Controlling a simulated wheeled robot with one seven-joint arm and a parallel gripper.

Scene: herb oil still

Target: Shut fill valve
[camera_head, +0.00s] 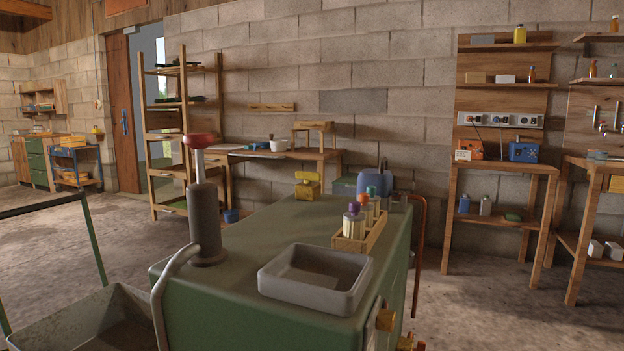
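No part is clearly marked as the fill valve, so I cannot tell which one it is. A red round handle (201,141) sits on a pale stem above a dark upright cylinder (205,222) on the green cabinet (250,225). A yellow fitting with a flat top (307,186) stands at the cabinet's far end. Whether any of these is open or shut does not show. My gripper is not in view.
A grey tray (316,308) and a wooden rack of small bottles (362,243) stand on the cabinet. A grey bent pipe (160,298) rises at its left, beside a metal trough (85,325).

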